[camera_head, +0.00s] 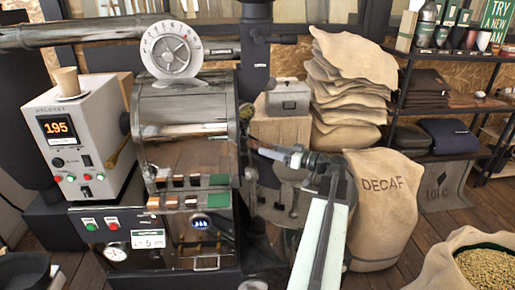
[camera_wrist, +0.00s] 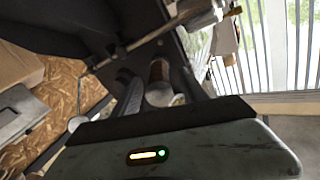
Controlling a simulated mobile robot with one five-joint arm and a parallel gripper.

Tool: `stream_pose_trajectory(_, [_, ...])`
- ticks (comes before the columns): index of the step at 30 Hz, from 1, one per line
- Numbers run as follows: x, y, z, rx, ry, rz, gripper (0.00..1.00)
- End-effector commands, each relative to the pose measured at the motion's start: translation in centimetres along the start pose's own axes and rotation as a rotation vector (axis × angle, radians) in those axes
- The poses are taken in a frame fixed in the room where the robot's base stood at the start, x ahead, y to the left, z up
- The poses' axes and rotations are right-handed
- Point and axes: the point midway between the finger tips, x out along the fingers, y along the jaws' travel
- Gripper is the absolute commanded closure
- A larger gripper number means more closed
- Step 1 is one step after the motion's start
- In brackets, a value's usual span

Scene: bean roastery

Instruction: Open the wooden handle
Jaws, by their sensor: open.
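A short brown wooden handle (camera_wrist: 159,71) with a pale metal end shows in the wrist view, between the two dark fingers of my gripper (camera_wrist: 160,88). The fingers are apart on either side of it; I cannot tell whether either touches it. In the head view my gripper (camera_head: 292,158) is at the right side of the metal roaster (camera_head: 185,110). The handle is not clear there, as my gripper and arm cover that spot. A thin metal rod (camera_wrist: 135,43) runs near the handle in the wrist view.
A white control box (camera_head: 80,130) reading 195 stands left of the roaster. A DECAF sack (camera_head: 378,210) stands right of my arm, with stacked sacks (camera_head: 345,90) behind. An open sack of beans (camera_head: 450,265) is at the lower right. Shelves (camera_head: 440,102) stand at the back right.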

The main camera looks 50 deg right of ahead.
Motion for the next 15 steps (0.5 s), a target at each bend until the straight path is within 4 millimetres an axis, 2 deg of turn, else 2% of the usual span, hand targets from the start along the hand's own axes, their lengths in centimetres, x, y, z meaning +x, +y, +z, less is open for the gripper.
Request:
stream_pose_trajectory(3, [2.2,0.1,0.0,0.001,0.0,0.0,0.49])
stream_pose_trajectory(7, [3.9,0.2,-0.1,0.001,0.001,0.002,0.49])
stream_pose_trajectory(15, [4.7,0.3,-0.1,0.002,0.002,0.006,0.49])
